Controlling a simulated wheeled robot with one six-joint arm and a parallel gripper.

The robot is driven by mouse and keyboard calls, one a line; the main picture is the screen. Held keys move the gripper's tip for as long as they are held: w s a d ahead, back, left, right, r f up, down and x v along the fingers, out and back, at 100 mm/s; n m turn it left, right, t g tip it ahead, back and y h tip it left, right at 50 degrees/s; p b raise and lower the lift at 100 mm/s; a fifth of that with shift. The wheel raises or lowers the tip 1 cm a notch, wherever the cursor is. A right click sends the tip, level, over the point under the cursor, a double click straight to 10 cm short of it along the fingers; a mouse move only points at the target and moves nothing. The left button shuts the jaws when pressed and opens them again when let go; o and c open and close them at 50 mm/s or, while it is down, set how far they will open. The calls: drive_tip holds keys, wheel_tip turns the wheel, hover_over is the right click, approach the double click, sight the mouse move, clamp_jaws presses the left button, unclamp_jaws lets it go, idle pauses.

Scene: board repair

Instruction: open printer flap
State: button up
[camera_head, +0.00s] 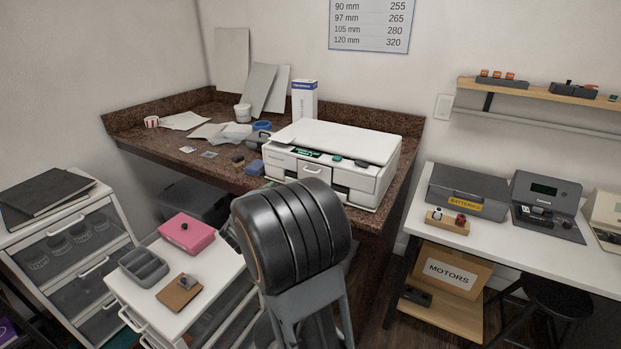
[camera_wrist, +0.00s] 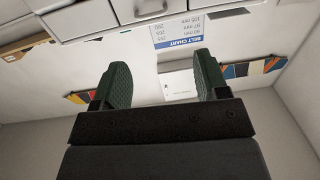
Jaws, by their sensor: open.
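The white printer (camera_head: 333,150) stands on the brown speckled counter. Its scanner lid is flat on top, and its front panel faces the viewer. A handle-like tab (camera_head: 312,169) shows on the front, with a dark-lined panel (camera_head: 341,188) beside it. The flap looks shut. My arm rises in front of the printer in the head view and hides my gripper there. In the wrist view my gripper (camera_wrist: 157,88) is open, with two green-padded fingers apart and nothing between them.
The counter (camera_head: 135,140) holds papers (camera_head: 184,121), a blue-topped box (camera_head: 304,101) and small items left of the printer. A white drawer unit (camera_head: 138,287) with a pink box (camera_head: 187,234) stands in front. A bench (camera_head: 497,240) with a battery case (camera_head: 468,190) is at the right.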

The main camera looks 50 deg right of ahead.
sight(310, 172)
drive_tip(key=shift+g, duration=0.4)
drive_tip(key=x, duration=0.9)
drive_tip(key=s+x, duration=0.1)
drive_tip(key=x, duration=0.4)
drive_tip(key=shift+d+r, duration=0.1)
drive_tip(key=shift+d, duration=0.1)
